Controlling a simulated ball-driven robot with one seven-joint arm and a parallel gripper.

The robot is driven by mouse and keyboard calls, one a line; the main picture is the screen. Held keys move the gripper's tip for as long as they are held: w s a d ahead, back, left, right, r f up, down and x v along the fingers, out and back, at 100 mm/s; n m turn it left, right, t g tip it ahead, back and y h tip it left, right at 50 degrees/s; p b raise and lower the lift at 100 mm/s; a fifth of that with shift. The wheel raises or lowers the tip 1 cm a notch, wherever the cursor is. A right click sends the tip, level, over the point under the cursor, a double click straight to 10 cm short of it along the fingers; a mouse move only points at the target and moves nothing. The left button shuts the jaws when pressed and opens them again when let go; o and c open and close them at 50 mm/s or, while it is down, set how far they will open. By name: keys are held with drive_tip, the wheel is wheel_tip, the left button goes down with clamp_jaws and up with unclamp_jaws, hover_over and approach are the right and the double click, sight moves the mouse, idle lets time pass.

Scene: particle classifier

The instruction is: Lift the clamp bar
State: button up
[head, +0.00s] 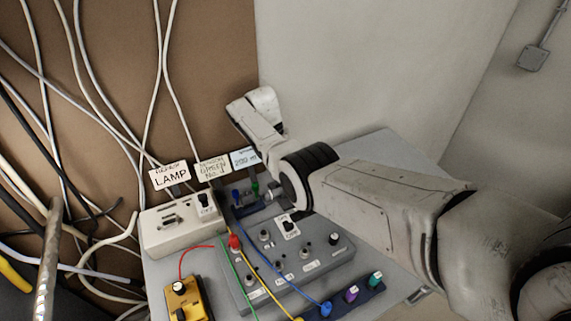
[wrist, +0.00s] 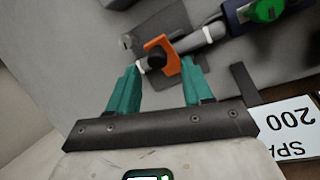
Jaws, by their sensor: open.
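In the wrist view my gripper (wrist: 162,80) is open, with two teal fingers spread apart. An orange piece (wrist: 172,62) with a dark round knob (wrist: 154,60) lies just beyond and between the fingertips. A grey rod (wrist: 200,38) runs from it toward the upper right, to a dark blue part with a green knob (wrist: 268,9). This rod and orange piece look like the clamp bar, but I cannot be sure. The right fingertip is close to the orange piece; contact is unclear. In the head view my arm hides the fingers.
A grey control box (head: 325,255) with knobs and coloured cables stands in front. A beige box (head: 180,228) and a yellow box (head: 187,300) are to the left. Label cards, including a LAMP card (head: 170,176), stand behind. The grey table top (head: 375,150) is bare at the back right.

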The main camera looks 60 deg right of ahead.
wheel_tip(320, 180, up, 3)
drive_tip(key=shift+f, duration=0.1)
drive_tip(key=r+p, duration=0.1)
drive_tip(key=s+r+p, duration=0.1)
drive_tip(key=a+r+p, duration=0.1)
drive_tip(key=shift+s, duration=0.35)
drive_tip(key=s+a+r+p, duration=0.5)
drive_tip(key=s+r, duration=0.2)
drive_tip(key=s, duration=0.4)
drive_tip(key=shift+d, duration=0.1)
idle(0.4)
